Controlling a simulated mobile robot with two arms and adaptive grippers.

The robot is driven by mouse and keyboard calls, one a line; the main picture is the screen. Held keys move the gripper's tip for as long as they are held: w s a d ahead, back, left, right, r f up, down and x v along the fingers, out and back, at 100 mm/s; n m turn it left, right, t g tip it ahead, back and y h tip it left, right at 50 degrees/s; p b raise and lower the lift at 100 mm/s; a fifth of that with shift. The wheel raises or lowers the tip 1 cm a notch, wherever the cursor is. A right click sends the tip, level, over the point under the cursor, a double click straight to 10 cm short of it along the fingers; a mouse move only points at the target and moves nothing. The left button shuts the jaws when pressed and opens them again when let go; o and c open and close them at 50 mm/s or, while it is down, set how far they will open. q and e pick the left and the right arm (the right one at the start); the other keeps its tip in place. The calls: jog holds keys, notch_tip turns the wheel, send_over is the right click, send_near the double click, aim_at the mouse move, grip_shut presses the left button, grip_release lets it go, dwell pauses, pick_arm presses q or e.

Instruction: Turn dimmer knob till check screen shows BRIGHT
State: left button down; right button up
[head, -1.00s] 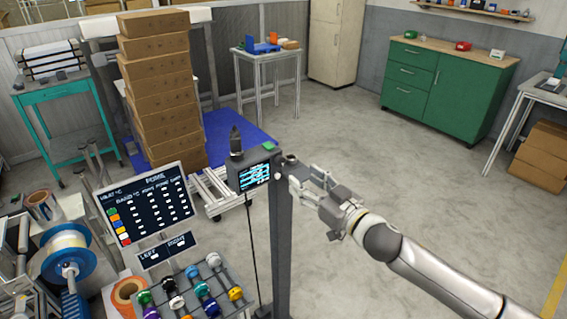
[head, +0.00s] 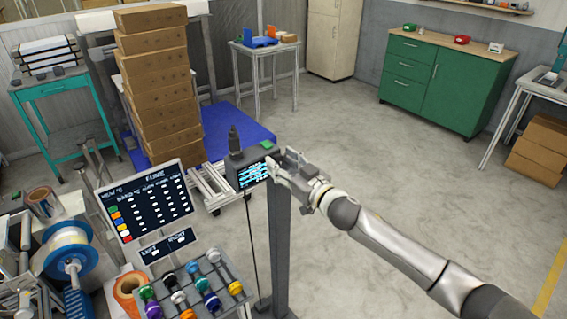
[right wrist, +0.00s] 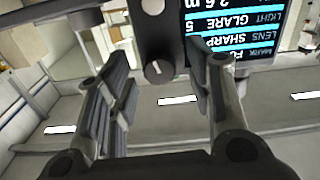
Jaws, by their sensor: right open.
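The check screen (head: 254,175) is on a dark box on top of a post; its text is too small to read in the head view. In the right wrist view the screen (right wrist: 228,32) appears upside down, partly cut off, with "LIGHT GLARE" and "LENS SHARP" legible. A round dark knob with a pale pointer mark (right wrist: 158,71) sits beside the screen, ahead of my right gripper's fingers. My right gripper (head: 274,168) is open at the box's right side, its fingers (right wrist: 162,92) spread either side of the knob's line. The knob is not clear in the head view. My left gripper is out of view.
A green button (head: 267,145) and a dark upright part (head: 234,138) top the box. A dark chart board (head: 147,202) and a rack of coloured knobs (head: 198,285) stand to the left. Stacked cartons (head: 160,80) stand behind. The floor at right is clear.

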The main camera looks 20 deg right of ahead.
jog(key=c, duration=1.1)
jog(key=shift+o, duration=0.2)
jog(key=shift+n, duration=0.4)
jog(key=n+p, duration=0.1)
jog(key=n, duration=0.2)
jog(key=shift+n, duration=0.3)
jog(key=n, duration=0.4)
jog(key=shift+n, duration=0.3)
jog(key=o, duration=1.1)
jog(key=shift+c, duration=0.2)
